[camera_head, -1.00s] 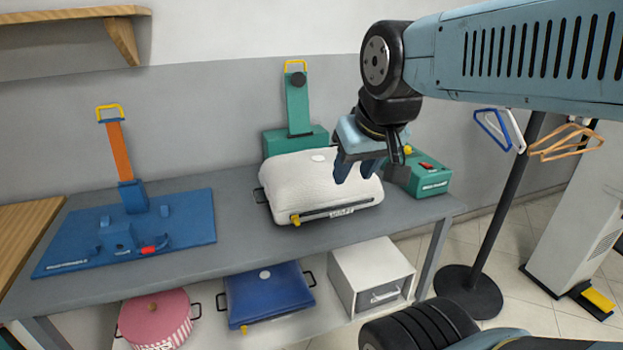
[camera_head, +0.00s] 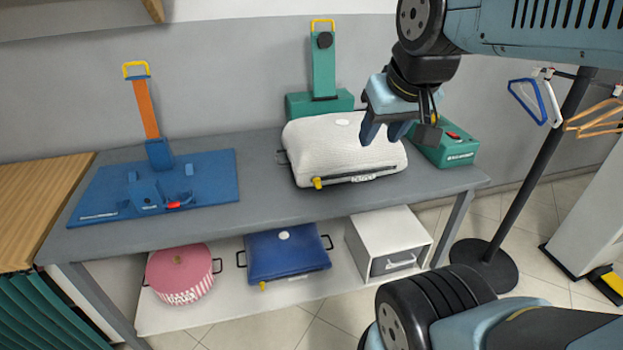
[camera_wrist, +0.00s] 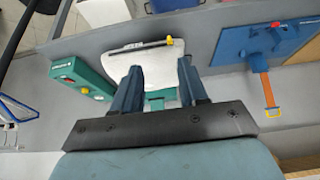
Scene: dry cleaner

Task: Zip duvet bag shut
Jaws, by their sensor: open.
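The white duvet bag (camera_head: 335,146) lies on the grey table. A dark zip line runs along its front edge, with a yellow zip pull (camera_head: 317,183) at the left end of that edge. My gripper (camera_head: 383,134) is open and empty, above the right part of the bag. In the wrist view the bag (camera_wrist: 140,62) lies beyond my gripper's two spread fingers (camera_wrist: 158,80), which hide part of it. The yellow pull shows there too (camera_wrist: 169,41), apart from the fingers.
A green press (camera_head: 323,75) stands behind the bag, and a green box (camera_head: 446,145) is to its right. A blue board with an orange post (camera_head: 215,178) is at left. The lower shelf holds a pink striped round bag (camera_head: 181,272), a blue bag (camera_head: 287,256) and a white drawer box (camera_head: 388,243).

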